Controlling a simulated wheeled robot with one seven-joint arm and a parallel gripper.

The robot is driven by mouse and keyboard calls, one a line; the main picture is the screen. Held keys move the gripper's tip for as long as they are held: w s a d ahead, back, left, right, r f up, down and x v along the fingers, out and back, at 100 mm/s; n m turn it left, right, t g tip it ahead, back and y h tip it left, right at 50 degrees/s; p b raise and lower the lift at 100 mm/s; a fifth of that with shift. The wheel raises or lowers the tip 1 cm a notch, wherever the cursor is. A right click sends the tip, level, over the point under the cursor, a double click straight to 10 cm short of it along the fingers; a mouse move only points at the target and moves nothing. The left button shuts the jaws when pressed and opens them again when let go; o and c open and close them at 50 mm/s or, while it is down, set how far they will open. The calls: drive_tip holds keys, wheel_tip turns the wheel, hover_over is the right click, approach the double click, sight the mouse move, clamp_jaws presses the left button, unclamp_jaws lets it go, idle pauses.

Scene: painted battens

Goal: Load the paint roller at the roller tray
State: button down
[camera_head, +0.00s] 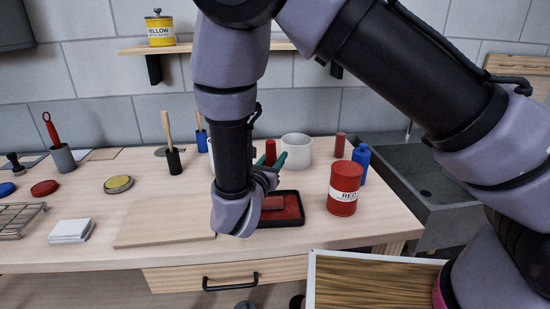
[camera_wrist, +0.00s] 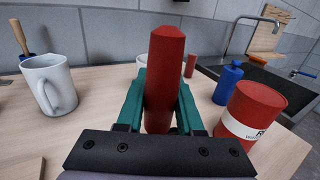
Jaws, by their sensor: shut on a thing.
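My gripper (camera_head: 273,166) is low over the worktop at the roller tray, partly hidden by my own arm. Its teal fingers are shut on a red handle (camera_wrist: 163,80), which stands upright between them in the wrist view and seems to be the paint roller's handle. The black roller tray (camera_head: 299,210) has a red inside. A dull red piece (camera_head: 273,203), seemingly the roller's sleeve, shows in the tray beside my wrist. I cannot tell whether it touches the tray floor. The tray is not visible in the wrist view.
A red paint can (camera_head: 344,188) and a blue bottle (camera_head: 361,163) stand right of the tray. A white mug (camera_head: 296,150) stands behind it. A sink (camera_head: 445,185) is at the right. A thin wooden board (camera_head: 160,228) lies to the left.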

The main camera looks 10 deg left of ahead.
wheel_tip(320, 180, up, 7)
idle(0.8)
drive_tip(key=shift+s, duration=0.1)
idle(0.4)
